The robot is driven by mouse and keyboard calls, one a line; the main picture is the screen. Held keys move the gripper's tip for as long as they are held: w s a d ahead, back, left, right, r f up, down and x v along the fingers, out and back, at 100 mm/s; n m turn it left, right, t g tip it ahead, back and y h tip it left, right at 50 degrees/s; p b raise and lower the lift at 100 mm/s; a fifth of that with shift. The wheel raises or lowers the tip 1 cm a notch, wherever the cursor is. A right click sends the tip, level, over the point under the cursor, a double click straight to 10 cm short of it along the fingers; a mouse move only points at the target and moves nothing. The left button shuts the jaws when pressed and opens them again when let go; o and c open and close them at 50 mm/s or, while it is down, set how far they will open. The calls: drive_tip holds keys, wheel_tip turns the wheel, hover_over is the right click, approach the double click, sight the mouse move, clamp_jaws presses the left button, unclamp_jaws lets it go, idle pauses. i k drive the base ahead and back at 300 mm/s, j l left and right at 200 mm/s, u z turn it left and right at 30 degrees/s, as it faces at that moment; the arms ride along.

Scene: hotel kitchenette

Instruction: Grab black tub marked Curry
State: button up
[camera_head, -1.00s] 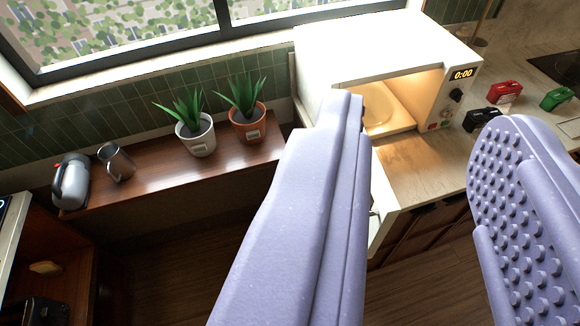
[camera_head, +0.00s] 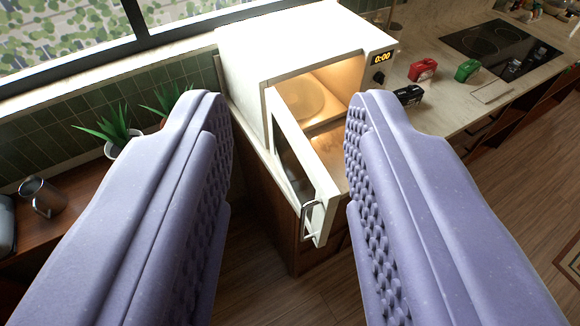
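A small black tub (camera_head: 408,95) stands on the counter just right of the microwave, beside a red tub and a green tub. Its label is too small to read. My gripper (camera_head: 288,125) is open and empty. Its two lilac fingers, with studded inner faces, are spread wide in the foreground. The black tub is beyond the right finger's tip and well apart from it.
A white microwave (camera_head: 305,45) stands with its door (camera_head: 300,170) open towards me. A red tub (camera_head: 423,70) and a green tub (camera_head: 466,70) stand behind the black one. A hob (camera_head: 487,42) lies farther right. A potted plant (camera_head: 115,130) and metal mug (camera_head: 42,194) are left.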

sight(412, 102)
drive_tip(key=i+l+z, duration=0.1)
drive_tip(key=i+l, duration=1.25)
drive_tip(key=i+l+z, duration=0.15)
drive_tip(key=i+l, duration=1.15)
drive_tip(key=i, duration=0.05)
